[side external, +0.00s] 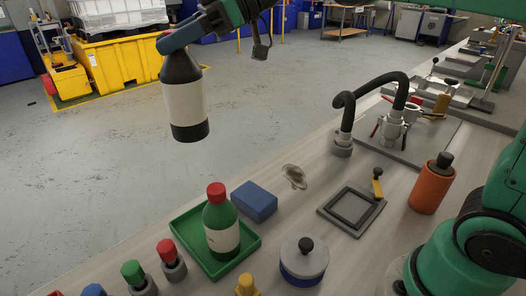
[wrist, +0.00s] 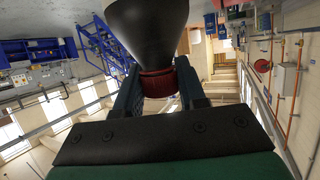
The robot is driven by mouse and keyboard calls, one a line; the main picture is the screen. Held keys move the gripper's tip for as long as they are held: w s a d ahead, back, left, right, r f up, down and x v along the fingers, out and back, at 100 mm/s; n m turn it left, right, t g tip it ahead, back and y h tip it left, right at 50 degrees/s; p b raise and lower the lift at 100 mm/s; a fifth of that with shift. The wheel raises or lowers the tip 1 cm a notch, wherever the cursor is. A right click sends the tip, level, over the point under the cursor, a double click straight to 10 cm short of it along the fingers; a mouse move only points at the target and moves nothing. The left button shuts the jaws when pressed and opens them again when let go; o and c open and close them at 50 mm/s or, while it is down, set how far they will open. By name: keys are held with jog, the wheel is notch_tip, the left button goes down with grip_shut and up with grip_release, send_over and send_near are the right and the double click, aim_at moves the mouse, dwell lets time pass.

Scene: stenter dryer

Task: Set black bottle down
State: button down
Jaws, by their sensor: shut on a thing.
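The black bottle (side external: 186,100) has a pale label and hangs upright in the air in the side external view. It is left of the bench edge, with grey floor behind it. My gripper (side external: 180,38) is shut on its top end. In the wrist view the black bottle (wrist: 148,30) shows its dark shoulder and a red cap between the two fingers of my gripper (wrist: 158,88). The bottle's neck is hidden in the side external view.
On the bench (side external: 300,225) stand a green tray (side external: 187,238) holding a green bottle (side external: 221,225), a blue block (side external: 254,201), a lidded pot (side external: 304,262), a square frame (side external: 352,208) and an orange cylinder (side external: 432,185). Coloured knobs (side external: 170,257) line the front. Bare bench shows between these things.

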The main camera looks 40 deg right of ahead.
notch_tip(320, 180, down, 20)
jog(key=a, duration=0.1)
jog(key=shift+a, duration=0.15)
dwell(0.4)
jog(key=shift+s+f, duration=0.1)
jog(key=c, duration=0.5)
grip_release()
